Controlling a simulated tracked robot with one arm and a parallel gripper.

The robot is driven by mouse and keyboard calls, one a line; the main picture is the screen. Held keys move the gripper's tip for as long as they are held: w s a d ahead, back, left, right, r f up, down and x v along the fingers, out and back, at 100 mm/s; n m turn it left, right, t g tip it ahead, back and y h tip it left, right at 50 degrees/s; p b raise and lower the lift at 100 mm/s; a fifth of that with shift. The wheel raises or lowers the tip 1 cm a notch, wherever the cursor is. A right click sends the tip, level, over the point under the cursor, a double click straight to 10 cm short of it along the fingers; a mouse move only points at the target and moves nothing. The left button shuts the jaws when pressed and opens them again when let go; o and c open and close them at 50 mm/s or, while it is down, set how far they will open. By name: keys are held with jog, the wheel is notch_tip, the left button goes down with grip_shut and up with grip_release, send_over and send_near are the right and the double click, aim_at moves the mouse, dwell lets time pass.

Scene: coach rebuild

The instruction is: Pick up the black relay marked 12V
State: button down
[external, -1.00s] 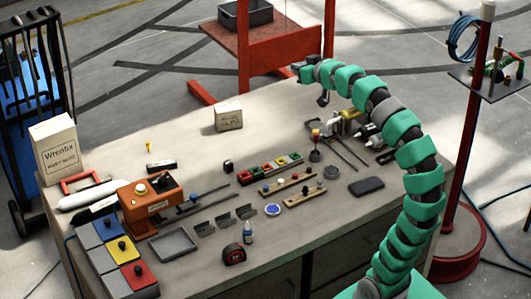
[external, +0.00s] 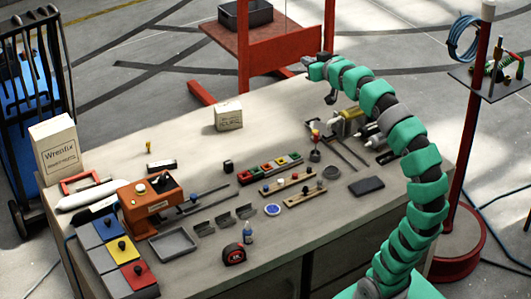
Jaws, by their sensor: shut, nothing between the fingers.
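A small black block (external: 228,166), which looks like the relay, stands on the workbench (external: 285,115) left of centre. Its marking is too small to read.
Right of the block are a rack with coloured blocks (external: 270,169) and a wooden strip with knobs (external: 290,186). A cardboard box (external: 228,115) stands behind it. An orange machine (external: 150,203) is to the left. The bench between box and block is clear.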

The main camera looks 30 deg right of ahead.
dwell(0.4)
jog(key=c, duration=1)
grip_release()
